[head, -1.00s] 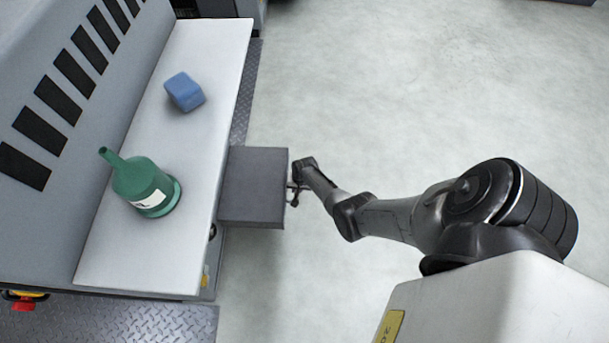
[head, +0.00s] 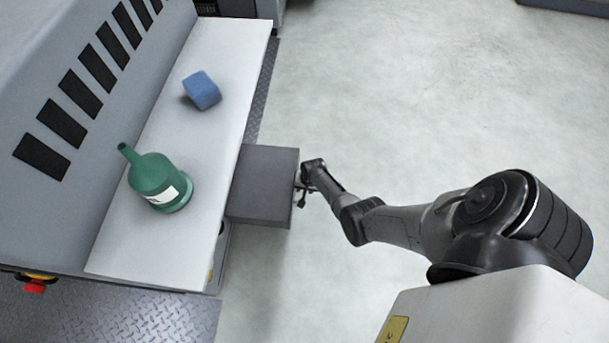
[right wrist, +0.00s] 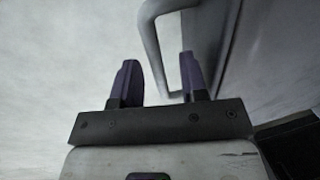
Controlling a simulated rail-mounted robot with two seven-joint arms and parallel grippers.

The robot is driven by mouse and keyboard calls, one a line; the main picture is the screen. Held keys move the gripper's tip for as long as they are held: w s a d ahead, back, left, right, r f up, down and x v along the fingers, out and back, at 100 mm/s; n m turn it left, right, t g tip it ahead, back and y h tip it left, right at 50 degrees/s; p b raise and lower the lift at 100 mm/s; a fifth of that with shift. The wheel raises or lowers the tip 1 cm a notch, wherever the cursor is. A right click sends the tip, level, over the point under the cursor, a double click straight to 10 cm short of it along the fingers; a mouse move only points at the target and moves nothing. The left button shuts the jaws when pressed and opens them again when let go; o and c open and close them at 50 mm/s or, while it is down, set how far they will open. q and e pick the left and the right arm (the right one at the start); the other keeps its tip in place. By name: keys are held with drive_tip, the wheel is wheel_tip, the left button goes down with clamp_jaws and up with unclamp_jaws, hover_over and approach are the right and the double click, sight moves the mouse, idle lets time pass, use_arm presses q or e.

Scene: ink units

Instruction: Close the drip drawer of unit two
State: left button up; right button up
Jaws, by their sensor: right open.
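The drip drawer (head: 265,185) is a dark grey box sticking out from the side of the grey unit (head: 105,240), below its white shelf. My right gripper (head: 303,190) is at the drawer's outer front face. In the right wrist view my right gripper (right wrist: 160,82) is open, its two dark fingers apart. The drawer's grey bar handle (right wrist: 153,45) reaches down to the space between the fingers, in front of the drawer's front face (right wrist: 215,40). I cannot tell whether the fingers touch it. My left gripper is not in view.
A green bottle (head: 158,182) with a spout and a blue block (head: 201,90) stand on the white shelf (head: 225,120). A red button (head: 35,287) is at the unit's lower left. The pale floor (head: 420,100) to the right is clear.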

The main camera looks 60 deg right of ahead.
wheel_tip(320, 180, up, 13)
drive_tip(key=s+d+p, duration=0.1)
drive_tip(key=s+p, duration=0.1)
drive_tip(key=p, duration=0.8)
drive_tip(key=shift+d, duration=0.1)
